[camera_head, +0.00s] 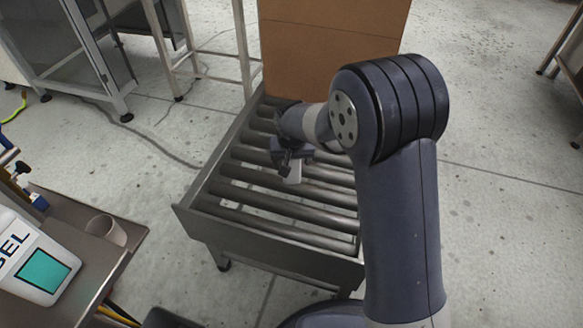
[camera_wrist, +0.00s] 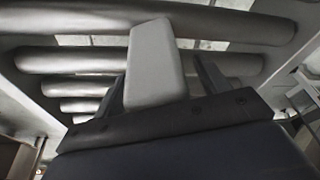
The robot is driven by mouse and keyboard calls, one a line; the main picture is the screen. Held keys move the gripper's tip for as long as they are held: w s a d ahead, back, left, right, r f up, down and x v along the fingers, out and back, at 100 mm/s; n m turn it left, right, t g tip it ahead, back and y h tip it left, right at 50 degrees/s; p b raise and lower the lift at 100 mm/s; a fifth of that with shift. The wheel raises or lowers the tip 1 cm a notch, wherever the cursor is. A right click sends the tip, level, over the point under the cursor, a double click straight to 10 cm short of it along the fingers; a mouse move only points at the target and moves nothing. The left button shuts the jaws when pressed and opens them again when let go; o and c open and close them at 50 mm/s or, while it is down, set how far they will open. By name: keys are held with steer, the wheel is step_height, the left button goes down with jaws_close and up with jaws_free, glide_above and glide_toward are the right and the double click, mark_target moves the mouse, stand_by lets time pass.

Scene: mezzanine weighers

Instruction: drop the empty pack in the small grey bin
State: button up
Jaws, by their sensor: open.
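A small pale box (camera_head: 294,173), which looks like the empty pack, is at the roller conveyor, just below my gripper (camera_head: 287,160). In the wrist view the pale box (camera_wrist: 156,62) stands out between the two dark fingers of my gripper (camera_wrist: 161,82). The fingers are open, one on each side of it. The left finger looks close to the box and a gap shows at the right one; contact is unclear. The lower end of the box is hidden behind the gripper body. I cannot pick out a small grey bin with certainty.
The roller conveyor (camera_head: 228,228) has metal side rails. A large brown carton (camera_head: 330,45) stands at its far end. At left, a steel bench (camera_head: 97,268) holds a labelled white container (camera_head: 38,262) and a beige cup-shaped vessel (camera_head: 106,229). Floor is open to the right.

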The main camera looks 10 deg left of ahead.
steer(key=shift+w+f, duration=0.15)
steer(key=shift+f, duration=0.35)
steer(key=shift+r, duration=0.1)
steer(key=shift+c, duration=0.5)
steer(key=c, duration=1)
